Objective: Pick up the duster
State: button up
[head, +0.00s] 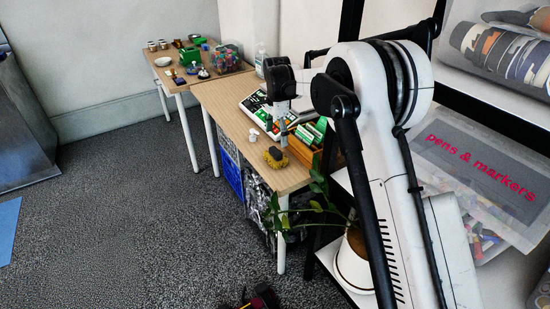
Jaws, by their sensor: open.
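A small yellow and dark block (276,158), which looks like the duster, lies on the near wooden table (232,92), close to its front right part. My gripper (284,142) points down just above and behind the block, small in this view. Its fingers are open; from here I cannot tell whether they touch the block or stand to either side of it. My arm comes in from the right and hides part of the table's right side.
Small white items (253,134) lie left of the block. Green and white boxes (306,133) and a wooden tray (300,150) stand close on its right. A potted plant (352,262) and a shelf with a pens and markers bin (478,165) are at the right.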

aim_at(276, 150)
jog(key=shift+s+a+f+b, duration=0.1)
jog(key=shift+f+b, duration=0.15)
jog(key=shift+f, duration=1.65)
jog(key=shift+a+f+b, duration=0.1)
jog(key=shift+f+b, duration=0.1)
jog(key=shift+f, duration=1.7)
jog(key=shift+c, duration=0.3)
jog(key=c, duration=1.2)
jog(key=shift+r, duration=0.15)
jog(key=shift+r, duration=0.6)
notch_tip(276, 150, up, 3)
jog(key=shift+f+p, duration=0.2)
jog(key=shift+p, duration=0.15)
jog(key=s+a+r, duration=0.2)
jog(key=s, duration=0.1)
jog(key=s+a+r, duration=0.2)
jog(key=s, duration=0.1)
jog(key=s+a+r+p, duration=0.1)
jog(key=s+a+r, duration=0.1)
jog(key=s+r, duration=0.1)
jog(key=shift+s+a, duration=0.25)
jog(key=shift+s, duration=0.05)
